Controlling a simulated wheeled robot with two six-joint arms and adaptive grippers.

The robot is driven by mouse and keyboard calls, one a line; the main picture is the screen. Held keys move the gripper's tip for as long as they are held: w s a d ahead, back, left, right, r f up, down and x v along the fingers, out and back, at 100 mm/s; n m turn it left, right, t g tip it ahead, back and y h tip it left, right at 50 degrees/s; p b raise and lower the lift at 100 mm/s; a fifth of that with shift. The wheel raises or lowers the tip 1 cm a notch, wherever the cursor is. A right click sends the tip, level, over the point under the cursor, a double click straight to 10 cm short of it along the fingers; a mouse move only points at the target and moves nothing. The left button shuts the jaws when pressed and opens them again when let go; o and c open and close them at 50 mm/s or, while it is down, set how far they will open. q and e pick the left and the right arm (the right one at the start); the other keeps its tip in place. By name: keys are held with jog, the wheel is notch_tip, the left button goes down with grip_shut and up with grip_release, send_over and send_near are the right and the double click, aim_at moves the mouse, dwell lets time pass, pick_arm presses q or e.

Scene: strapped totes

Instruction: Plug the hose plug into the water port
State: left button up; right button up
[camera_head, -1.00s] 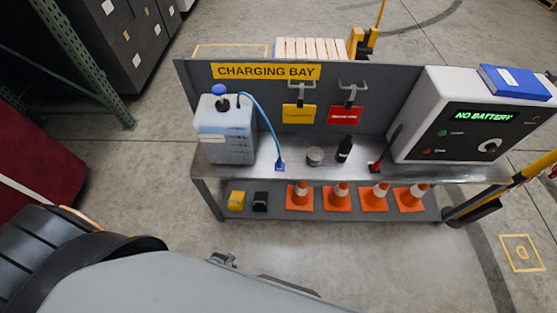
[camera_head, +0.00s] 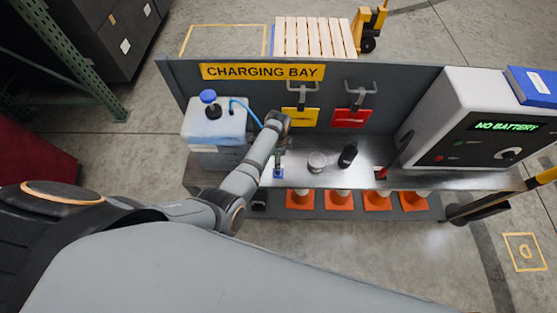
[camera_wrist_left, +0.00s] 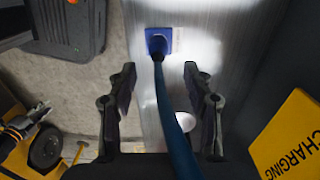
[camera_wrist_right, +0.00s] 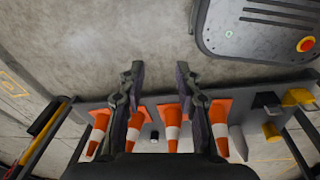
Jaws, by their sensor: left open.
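In the head view my left gripper (camera_head: 278,157) points down at the blue plate (camera_head: 278,174), and the hose (camera_head: 246,106) leads to the white tank (camera_head: 215,128). My right gripper (camera_wrist_right: 160,70) is open and empty over floor, in front of the bench. I cannot identify the water port.
A metal can (camera_head: 317,162) and a black bottle (camera_head: 348,154) stand right of the plug. The charger box (camera_head: 475,120) fills the bench's right end. A back panel (camera_head: 400,90) rises behind. Orange cones (camera_wrist_right: 172,124) stand on the lower shelf.

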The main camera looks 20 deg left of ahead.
pick_arm(q)
jog(key=shift+w, duration=0.2)
jog(key=shift+s+r, duration=0.2)
jog(key=shift+s, duration=0.1)
jog(key=shift+s+d, duration=0.1)
jog(key=shift+s, duration=0.1)
jog(key=shift+w+f+b, duration=0.1)
jog(key=shift+f+b, duration=0.2)
jog(key=shift+w+f+b, duration=0.1)
jog(key=shift+f+b, duration=0.25)
jog(key=shift+f, duration=0.05)
notch_tip(320, 180, down, 7)
jog(key=b, duration=0.6)
jog(key=shift+b, duration=0.3)
jog(key=shift+f, duration=0.4)
pick_arm(e)
notch_tip(320, 180, down, 8)
jog(key=shift+s+a, duration=0.2)
jog(key=shift+d+f, duration=0.1)
jog(key=shift+d, duration=0.05)
